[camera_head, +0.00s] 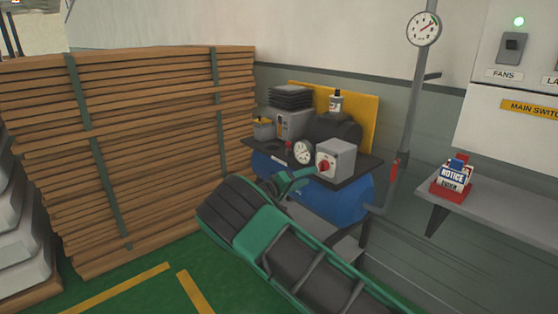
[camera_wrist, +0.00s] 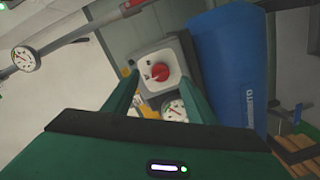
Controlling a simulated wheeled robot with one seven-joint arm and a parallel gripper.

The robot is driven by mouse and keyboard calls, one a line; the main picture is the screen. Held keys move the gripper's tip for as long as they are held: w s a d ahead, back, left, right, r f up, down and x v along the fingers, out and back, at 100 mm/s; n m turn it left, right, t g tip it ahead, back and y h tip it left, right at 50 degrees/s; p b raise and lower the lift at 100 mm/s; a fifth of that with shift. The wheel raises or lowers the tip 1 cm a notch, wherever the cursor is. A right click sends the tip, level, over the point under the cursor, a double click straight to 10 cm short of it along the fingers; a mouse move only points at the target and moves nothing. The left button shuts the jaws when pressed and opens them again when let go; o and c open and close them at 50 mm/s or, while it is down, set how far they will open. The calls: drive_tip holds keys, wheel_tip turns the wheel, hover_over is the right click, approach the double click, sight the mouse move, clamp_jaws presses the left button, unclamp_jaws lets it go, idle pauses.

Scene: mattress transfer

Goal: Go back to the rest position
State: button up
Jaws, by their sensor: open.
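My arm, green and dark grey, reaches in from the lower right in the head view. My gripper (camera_head: 298,180) is at its far end, in front of the compressor (camera_head: 345,196). In the wrist view my gripper (camera_wrist: 160,72) is open, its two green fingers apart with nothing held between them. A grey switch box (camera_head: 338,160) with a red knob lies just beyond the fingertips. The red knob (camera_wrist: 160,72) shows between the fingers in the wrist view. I cannot tell whether the fingers touch the box.
Stacked wooden planks (camera_head: 150,130) stand at the left. A pipe with a gauge (camera_head: 423,29) rises right of the compressor. A grey shelf (camera_head: 500,205) with a red notice holder (camera_head: 453,178) juts from the right wall. Green floor (camera_head: 235,290) is open at the lower left.

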drive_tip(key=s+d+r+m+g+y, duration=0.1)
drive_tip(key=s+d+m+g, duration=0.15)
drive_tip(key=d, duration=0.75)
drive_tip(key=s+d+r+m+g+y, duration=0.15)
drive_tip(key=s+d+g, duration=0.25)
drive_tip(key=d, duration=0.5)
drive_tip(key=s+d+r+m+g+y, duration=0.2)
drive_tip(key=s+d+g+y, duration=0.15)
drive_tip(key=s+d, duration=0.8)
drive_tip(key=s+r+m+y, duration=0.15)
drive_tip(key=s+y, duration=0.35)
drive_tip(key=s, duration=1.5)
drive_tip(key=s+a+y, duration=0.1)
drive_tip(key=s+a, duration=0.2)
drive_tip(key=s, duration=0.6)
drive_tip(key=s+a+y, duration=0.2)
drive_tip(key=s+a, duration=0.2)
drive_tip(key=s, duration=0.6)
drive_tip(key=shift+f+y, duration=0.3)
